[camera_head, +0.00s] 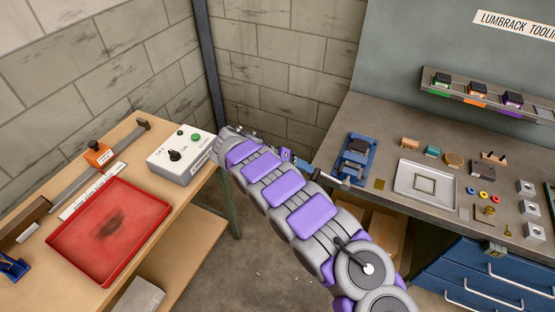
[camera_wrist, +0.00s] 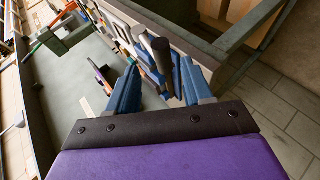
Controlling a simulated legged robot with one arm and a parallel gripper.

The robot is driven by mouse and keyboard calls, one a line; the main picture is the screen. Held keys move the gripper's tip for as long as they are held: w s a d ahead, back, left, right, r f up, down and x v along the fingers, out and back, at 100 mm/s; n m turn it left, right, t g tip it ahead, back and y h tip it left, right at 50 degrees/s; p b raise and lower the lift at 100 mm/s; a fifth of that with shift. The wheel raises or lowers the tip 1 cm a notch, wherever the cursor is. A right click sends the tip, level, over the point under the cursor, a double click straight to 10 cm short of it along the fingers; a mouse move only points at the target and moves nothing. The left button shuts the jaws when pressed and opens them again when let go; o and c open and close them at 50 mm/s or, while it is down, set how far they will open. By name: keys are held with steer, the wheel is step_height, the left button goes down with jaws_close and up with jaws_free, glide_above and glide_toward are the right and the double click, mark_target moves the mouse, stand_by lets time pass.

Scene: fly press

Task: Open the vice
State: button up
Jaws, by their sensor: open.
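The blue vice (camera_head: 356,158) is at the left end of the grey bench in the head view. Its grey handle bar (camera_head: 338,184) sticks out toward the front edge. My gripper (camera_wrist: 159,63) is open, with its two blue fingers pointing toward the vice. In the wrist view a dark rod end (camera_wrist: 160,50), apparently part of the vice handle, shows between the fingertips. I cannot tell whether the fingers touch it. In the head view my arm hides most of the gripper. The gap between the vice jaws is not clear.
The grey bench (camera_head: 389,193) also holds a metal tray (camera_head: 407,184) and several small parts right of the vice. Blue drawers (camera_head: 470,285) are below. A wooden bench at left carries a red tray (camera_head: 80,245) and a switch box (camera_head: 172,166).

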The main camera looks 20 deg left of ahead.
steer(key=p+v, duration=0.2)
steer(key=v, duration=0.7)
steer(key=shift+a, duration=0.2)
stand_by(0.6)
